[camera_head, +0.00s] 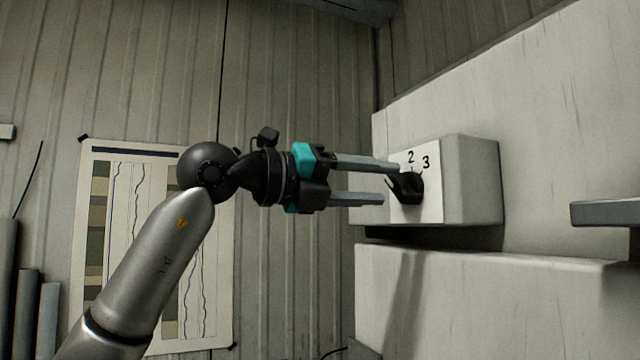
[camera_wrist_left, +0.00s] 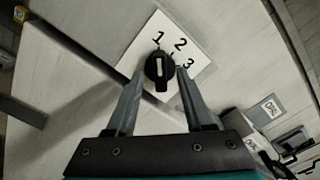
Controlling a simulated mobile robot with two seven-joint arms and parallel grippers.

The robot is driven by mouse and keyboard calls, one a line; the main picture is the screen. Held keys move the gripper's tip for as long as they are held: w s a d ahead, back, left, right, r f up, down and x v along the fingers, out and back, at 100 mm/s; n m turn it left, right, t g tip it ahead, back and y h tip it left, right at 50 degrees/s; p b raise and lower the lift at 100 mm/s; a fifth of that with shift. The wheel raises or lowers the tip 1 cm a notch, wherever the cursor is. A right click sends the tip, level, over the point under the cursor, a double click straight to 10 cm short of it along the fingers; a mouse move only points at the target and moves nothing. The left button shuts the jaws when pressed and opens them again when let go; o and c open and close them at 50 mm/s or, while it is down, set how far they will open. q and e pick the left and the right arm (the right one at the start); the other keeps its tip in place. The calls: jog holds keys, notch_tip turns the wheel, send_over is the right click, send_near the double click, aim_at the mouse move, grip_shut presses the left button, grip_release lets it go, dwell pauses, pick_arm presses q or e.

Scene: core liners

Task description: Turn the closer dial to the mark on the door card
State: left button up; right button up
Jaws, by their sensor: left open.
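The closer dial (camera_head: 407,188) is a black knob on a white number plate (camera_head: 430,200) on the face of a pale box (camera_head: 472,180). Numerals 2 and 3 show in the head view; the left wrist view adds a 1. In that view the dial (camera_wrist_left: 160,70) has a pale stripe along its grip; which numeral it points to I cannot tell. My left gripper (camera_head: 390,183) is open, its fingertips either side of the dial, contact unclear. My right gripper is not in view.
A pale ledge (camera_head: 480,300) lies below the box, with a gap between. A grey bar (camera_head: 605,212) juts in at the right. A striped chart (camera_head: 158,170) hangs on the ribbed wall behind my left arm. Grey cylinders (camera_head: 28,310) stand at far left.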

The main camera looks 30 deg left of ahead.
pick_arm(q)
jog(key=b+v, duration=0.3)
jog(key=v, duration=1)
jog(key=shift+s+a, duration=0.2)
jog(key=shift+s, duration=0.05)
